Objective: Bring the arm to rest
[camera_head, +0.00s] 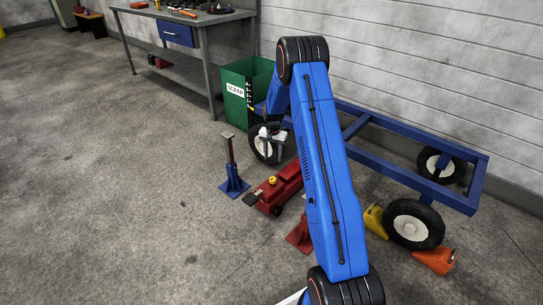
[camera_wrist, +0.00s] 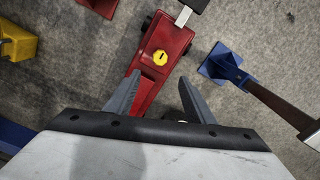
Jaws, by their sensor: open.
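My blue arm stands raised and bent across the middle of the camera_head view. My gripper (camera_head: 269,134) hangs at its far end, small and partly hidden, in front of a wheel of the blue cart frame. In the camera_wrist view my gripper (camera_wrist: 158,98) has its two grey fingers spread apart with nothing held between them. Beyond the fingers, below, is a red floor jack (camera_wrist: 172,52) with a yellow knob (camera_wrist: 159,58). The jack also shows in the camera_head view (camera_head: 285,184), partly behind my arm.
A blue jack stand (camera_head: 234,183) and a red one (camera_head: 300,236) flank the jack. A blue wheeled frame (camera_head: 400,169) is at right, with yellow (camera_head: 374,221) and orange (camera_head: 434,260) chocks. A green scrap bin (camera_head: 236,97) and workbench (camera_head: 190,17) stand behind. The left floor is clear.

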